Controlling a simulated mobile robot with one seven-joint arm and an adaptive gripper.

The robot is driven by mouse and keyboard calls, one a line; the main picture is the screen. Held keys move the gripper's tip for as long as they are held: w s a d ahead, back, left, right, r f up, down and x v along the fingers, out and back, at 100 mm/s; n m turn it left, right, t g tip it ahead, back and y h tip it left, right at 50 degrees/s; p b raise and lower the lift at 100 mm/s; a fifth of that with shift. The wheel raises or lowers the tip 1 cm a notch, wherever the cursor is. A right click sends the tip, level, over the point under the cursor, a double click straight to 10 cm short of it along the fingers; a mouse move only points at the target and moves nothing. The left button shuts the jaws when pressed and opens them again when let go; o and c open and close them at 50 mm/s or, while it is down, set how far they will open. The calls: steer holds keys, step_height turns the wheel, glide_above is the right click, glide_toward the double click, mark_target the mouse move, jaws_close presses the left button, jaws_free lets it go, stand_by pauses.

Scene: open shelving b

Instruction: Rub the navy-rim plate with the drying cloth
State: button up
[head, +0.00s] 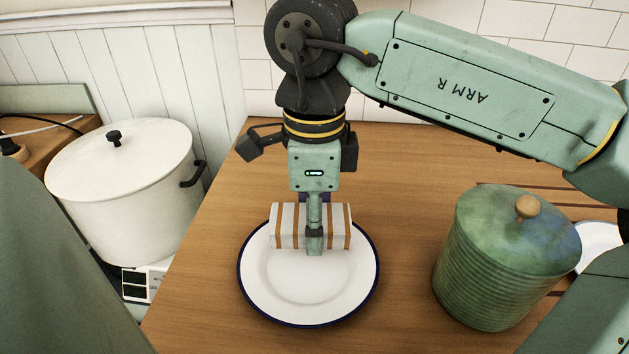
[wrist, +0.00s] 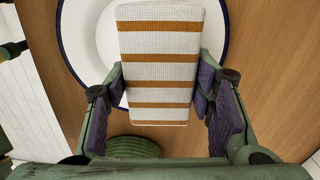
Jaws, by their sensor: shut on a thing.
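The navy-rim plate (head: 308,297) is white with a dark blue edge and lies flat on the wooden counter in the head view. It also shows in the wrist view (wrist: 88,30), partly covered. The drying cloth (head: 285,228) is a folded white block with orange-brown stripes, over the far part of the plate. In the wrist view the cloth (wrist: 158,75) sits between both finger pads. My gripper (head: 315,245) is shut on the cloth, pointing down over the plate. Whether the cloth's underside touches the plate is hidden.
A green ribbed lidded jar (head: 490,270) stands right of the plate. Behind it a white dish (head: 598,245) is partly hidden. A white pot (head: 120,185) with a black knob stands left, beyond the counter edge. A tiled wall (head: 420,95) closes the back. Bare counter lies between plate and jar.

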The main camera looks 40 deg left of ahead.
steer(key=shift+r+p, duration=1.1)
steer(key=shift+r, duration=0.8)
steer(key=shift+s+f, duration=0.1)
